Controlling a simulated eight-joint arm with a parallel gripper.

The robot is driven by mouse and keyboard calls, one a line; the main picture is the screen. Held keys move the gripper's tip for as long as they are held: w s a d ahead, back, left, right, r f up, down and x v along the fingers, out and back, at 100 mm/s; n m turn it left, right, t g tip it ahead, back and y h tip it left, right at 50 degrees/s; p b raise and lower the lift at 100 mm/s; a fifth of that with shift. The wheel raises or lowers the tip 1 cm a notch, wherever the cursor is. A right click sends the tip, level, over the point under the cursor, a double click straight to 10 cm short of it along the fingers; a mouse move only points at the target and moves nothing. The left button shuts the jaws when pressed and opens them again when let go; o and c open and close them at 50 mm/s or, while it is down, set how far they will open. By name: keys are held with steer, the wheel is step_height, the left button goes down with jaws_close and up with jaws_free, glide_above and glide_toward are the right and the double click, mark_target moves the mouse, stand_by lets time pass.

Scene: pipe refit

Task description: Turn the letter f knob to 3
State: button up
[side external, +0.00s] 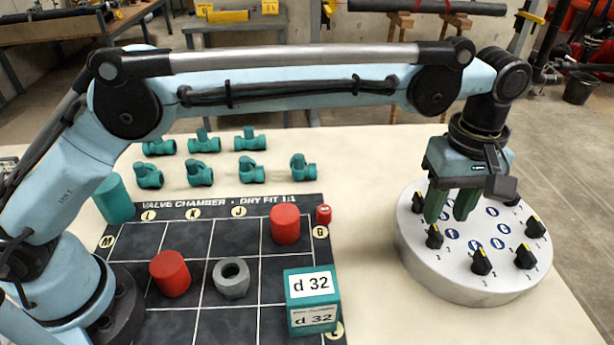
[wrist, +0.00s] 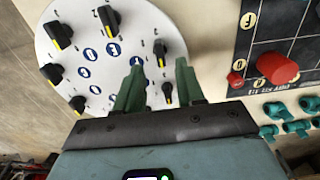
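A round white dial plate (side external: 470,285) stands at the right of the table, with several black knobs with yellow marks around its rim. One knob (side external: 434,237) sits just below my left fingertip in the side view; others sit at the front (side external: 481,262) and right (side external: 536,228). Blue letter discs (side external: 475,245) lie inside the ring; I cannot tell which knob is f or its setting. My gripper (side external: 450,212) is over the plate, fingers apart and empty. In the wrist view my gripper (wrist: 158,80) has a knob (wrist: 167,93) showing between its fingers, partly hidden.
Left of the plate, a black valve-chamber mat (side external: 250,245) holds red cylinders (side external: 285,224), a grey nut (side external: 231,278) and a teal d 32 block (side external: 313,300). Several teal fittings (side external: 250,172) stand behind it. The table between mat and plate is clear.

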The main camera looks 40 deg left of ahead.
mark_target(437, 232)
steer(key=shift+f, duration=2.45)
steer(key=shift+c, duration=0.4)
jaws_close()
